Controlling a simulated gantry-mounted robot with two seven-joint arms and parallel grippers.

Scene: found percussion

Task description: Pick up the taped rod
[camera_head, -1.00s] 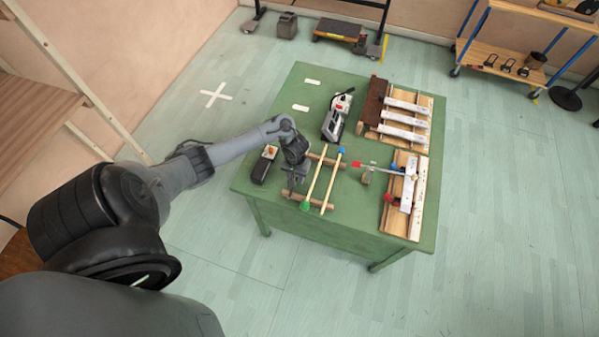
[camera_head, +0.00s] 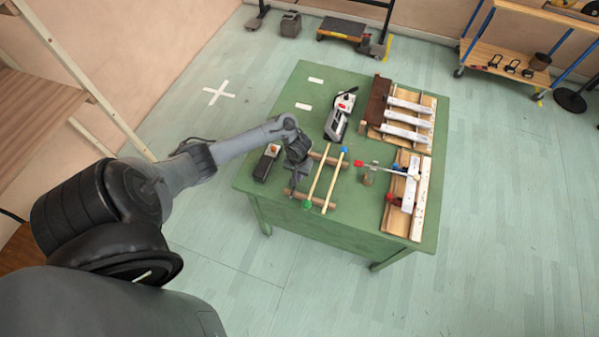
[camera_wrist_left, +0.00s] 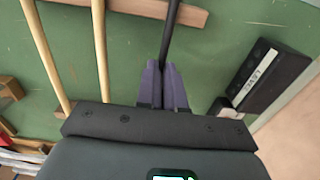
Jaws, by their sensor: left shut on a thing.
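My left gripper (camera_head: 293,183) is over the left side of the green table, beside two pale mallet sticks. In the left wrist view, its two purple-grey fingers (camera_wrist_left: 168,75) are shut around a thin dark rod (camera_wrist_left: 172,28), which I take to be the taped rod. The rod runs away from the fingers past a wooden rest bar (camera_wrist_left: 150,8). I cannot tell if it touches the bar or is raised. In the head view my gripper mostly hides the rod. My right gripper is not in view.
A green-tipped stick (camera_head: 317,177) and a blue-tipped stick (camera_head: 334,180) lie right of my gripper. A black button box (camera_head: 264,166) sits close on its left. Wooden bar instruments (camera_head: 408,118) and a red-tipped mallet (camera_head: 380,167) lie further right.

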